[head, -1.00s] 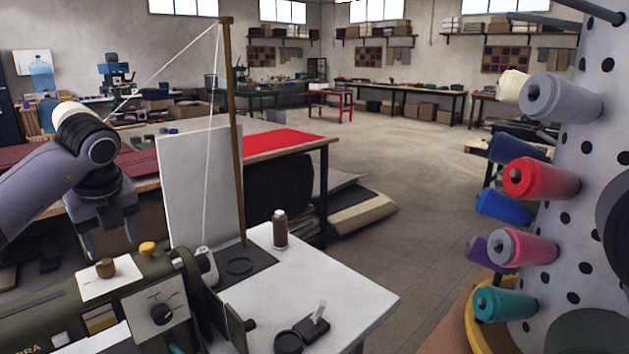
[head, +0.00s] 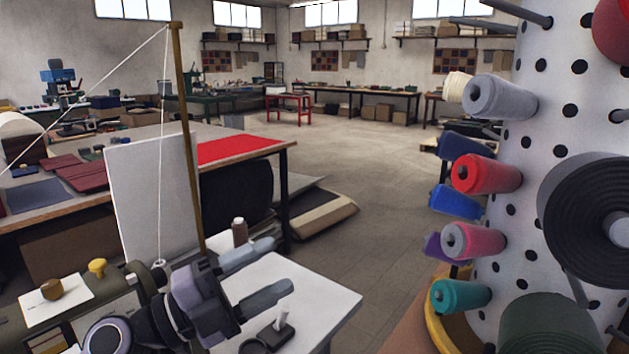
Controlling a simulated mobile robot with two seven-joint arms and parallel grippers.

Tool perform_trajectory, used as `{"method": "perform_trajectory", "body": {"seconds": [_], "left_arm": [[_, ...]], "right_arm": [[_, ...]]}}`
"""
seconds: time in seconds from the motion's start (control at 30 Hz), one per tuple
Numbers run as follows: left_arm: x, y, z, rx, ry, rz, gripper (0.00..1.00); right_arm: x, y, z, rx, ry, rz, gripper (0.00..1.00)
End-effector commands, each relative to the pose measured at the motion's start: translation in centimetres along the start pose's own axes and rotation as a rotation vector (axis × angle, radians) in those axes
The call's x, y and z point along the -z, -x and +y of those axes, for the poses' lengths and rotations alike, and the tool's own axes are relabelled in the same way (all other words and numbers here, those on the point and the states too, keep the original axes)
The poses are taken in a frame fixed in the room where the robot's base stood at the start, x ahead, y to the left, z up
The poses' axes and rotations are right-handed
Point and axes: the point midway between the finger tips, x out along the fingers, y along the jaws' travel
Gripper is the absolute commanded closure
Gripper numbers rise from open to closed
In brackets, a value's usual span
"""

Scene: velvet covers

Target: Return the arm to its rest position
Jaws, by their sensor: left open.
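My left gripper (head: 272,275) is open and empty. It is low in the head view, its two grey fingers pointing right and slightly up, in front of the white sewing table (head: 318,290). My left arm's dark wrist comes in from the bottom left and covers part of the olive sewing machine (head: 70,300). My right gripper is not in view.
A white pegboard column (head: 560,100) with several thread cones, such as the red one (head: 487,173), stands at the right. A thin brown post (head: 187,140) with thread rises behind my wrist. A work table with red cloth (head: 235,148) stands behind. Floor beyond is open.

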Motion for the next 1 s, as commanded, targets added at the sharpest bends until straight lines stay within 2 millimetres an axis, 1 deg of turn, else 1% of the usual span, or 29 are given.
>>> {"method": "perform_trajectory", "body": {"seconds": [0.03,0.1,0.17,0.23,0.37,0.43,0.57,0.6,0.67,0.7,0.73,0.8,0.87,0.9,1.0], "left_arm": [[-0.1,0.4,-0.5,0.079,0.053,-0.044,0.41],[-0.7,1.2,-1.3,0.184,0.122,-0.122,0.41],[-1.4,2.2,-1.7,0.264,0.185,-0.199,0.41],[-2.5,3.7,-1.9,0.346,0.261,-0.300,0.41],[-4.8,7.1,-0.9,0.457,0.408,-0.513,0.41],[-5.8,9.3,0.4,0.494,0.491,-0.638,0.41],[-7.2,13.7,3.9,0.518,0.647,-0.884,0.41],[-7.3,15.0,5.2,0.513,0.697,-0.959,0.41],[-7.2,17.1,7.3,0.495,0.771,-1.073,0.41],[-7.0,18.5,8.8,0.475,0.823,-1.148,0.41],[-6.7,19.6,9.9,0.458,0.861,-1.205,0.41],[-5.6,21.9,12.7,0.402,0.950,-1.331,0.41],[-4.3,23.8,15.0,0.342,1.027,-1.434,0.41],[-3.2,25.0,16.5,0.297,1.076,-1.498,0.41],[-0.4,27.5,19.4,0.179,1.184,-1.627,0.41]], "right_arm": [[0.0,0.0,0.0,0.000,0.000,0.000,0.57],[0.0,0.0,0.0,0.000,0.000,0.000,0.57],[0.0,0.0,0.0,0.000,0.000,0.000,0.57],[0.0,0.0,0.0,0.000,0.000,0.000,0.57],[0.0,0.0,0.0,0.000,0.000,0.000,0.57],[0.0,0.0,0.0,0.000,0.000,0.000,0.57],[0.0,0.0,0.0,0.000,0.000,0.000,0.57],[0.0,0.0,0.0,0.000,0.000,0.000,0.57],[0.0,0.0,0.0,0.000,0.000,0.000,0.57],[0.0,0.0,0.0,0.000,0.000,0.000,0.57],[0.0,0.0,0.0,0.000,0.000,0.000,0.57],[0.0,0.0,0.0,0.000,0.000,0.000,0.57],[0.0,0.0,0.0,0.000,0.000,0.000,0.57],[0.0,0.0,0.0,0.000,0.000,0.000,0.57],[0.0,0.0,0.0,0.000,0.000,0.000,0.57]]}}
